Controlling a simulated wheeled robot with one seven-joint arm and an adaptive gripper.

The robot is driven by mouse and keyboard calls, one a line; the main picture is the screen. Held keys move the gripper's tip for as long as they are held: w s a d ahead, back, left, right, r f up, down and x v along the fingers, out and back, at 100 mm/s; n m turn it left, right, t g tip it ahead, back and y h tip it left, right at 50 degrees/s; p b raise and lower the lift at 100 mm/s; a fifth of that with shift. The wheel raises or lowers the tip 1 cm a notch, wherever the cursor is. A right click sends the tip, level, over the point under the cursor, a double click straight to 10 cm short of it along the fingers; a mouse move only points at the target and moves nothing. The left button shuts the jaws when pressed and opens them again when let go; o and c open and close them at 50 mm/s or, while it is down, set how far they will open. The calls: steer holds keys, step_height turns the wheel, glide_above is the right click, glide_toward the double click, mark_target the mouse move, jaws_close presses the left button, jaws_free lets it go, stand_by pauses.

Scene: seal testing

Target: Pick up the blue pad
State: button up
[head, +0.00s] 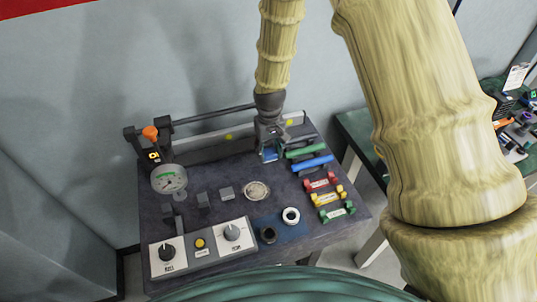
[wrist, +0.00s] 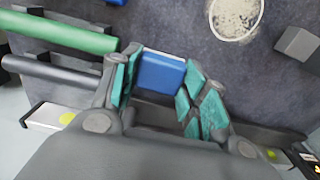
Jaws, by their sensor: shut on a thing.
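The blue pad (wrist: 161,73) is a small blue block with a pale edge, between my gripper's teal-padded fingers in the wrist view. My gripper (head: 268,153) is shut on it, near the back of the dark table in the head view. The blue pad also shows below the fingers in the head view (head: 270,155). The left finger touches or nearly touches its left side, and the right finger is at its right side. Whether the pad is clear of the table cannot be told.
Green (head: 306,149) and blue (head: 312,164) rods lie right of my gripper, with red, yellow and green labelled pieces in front. A gauge (head: 168,180) stands at left, by a knob panel (head: 203,249). A round speckled disc (head: 257,191) lies mid-table. A rail runs along the back.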

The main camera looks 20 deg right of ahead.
steer(key=s+d+b, duration=0.1)
steer(key=s, duration=0.4)
steer(key=s+d+r+b, duration=0.1)
steer(key=s+b, duration=0.1)
steer(key=s, duration=0.3)
steer(key=s+d+b, duration=0.1)
steer(key=s, duration=0.4)
steer(key=shift+r, duration=0.15)
